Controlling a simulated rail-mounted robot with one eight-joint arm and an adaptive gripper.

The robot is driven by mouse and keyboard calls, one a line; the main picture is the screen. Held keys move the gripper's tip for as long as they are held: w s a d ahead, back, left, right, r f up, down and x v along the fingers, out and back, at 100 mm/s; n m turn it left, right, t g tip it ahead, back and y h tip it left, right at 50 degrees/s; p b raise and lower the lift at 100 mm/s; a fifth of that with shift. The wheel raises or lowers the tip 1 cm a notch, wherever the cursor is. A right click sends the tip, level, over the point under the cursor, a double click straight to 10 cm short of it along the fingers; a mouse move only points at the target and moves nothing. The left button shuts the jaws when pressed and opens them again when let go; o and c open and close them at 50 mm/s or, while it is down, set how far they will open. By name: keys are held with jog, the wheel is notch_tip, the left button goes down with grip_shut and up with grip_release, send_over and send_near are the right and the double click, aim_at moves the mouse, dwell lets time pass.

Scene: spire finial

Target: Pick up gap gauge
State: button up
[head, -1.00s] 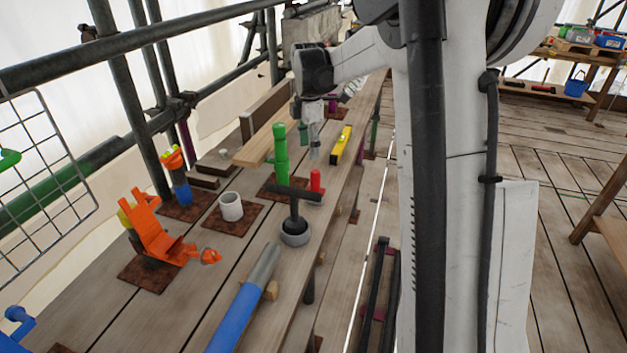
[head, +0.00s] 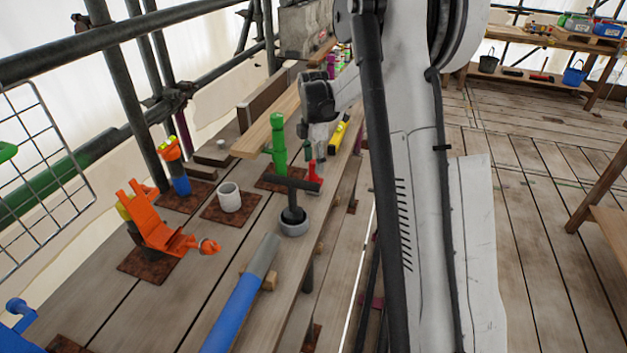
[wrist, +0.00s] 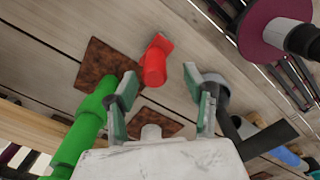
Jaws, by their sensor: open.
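A small red piece (head: 313,173) with a round body stands on the plank bench, just behind the black T-handled tool. It looks like the gap gauge, though I cannot be sure of the name. In the wrist view the red piece (wrist: 155,62) shows a rounded body and a flat end, beyond and between my fingertips. My gripper (wrist: 163,92) is open and empty, with its green-grey fingers spread. In the head view my gripper (head: 317,145) is just above the red piece, and its fingertips are hard to make out.
A green stepped post (head: 278,145) stands close left of my gripper; it also shows in the wrist view (wrist: 85,130). The black T-handled tool (head: 291,186) stands in a grey ring in front. A yellow level (head: 339,134) lies behind to the right. A white cup (head: 229,198) stands left.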

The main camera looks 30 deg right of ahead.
aim_at(313, 172)
jog(key=f, duration=0.4)
jog(key=shift+w+d, duration=0.1)
jog(key=shift+w, duration=0.3)
jog(key=shift+f, duration=0.5)
grip_shut()
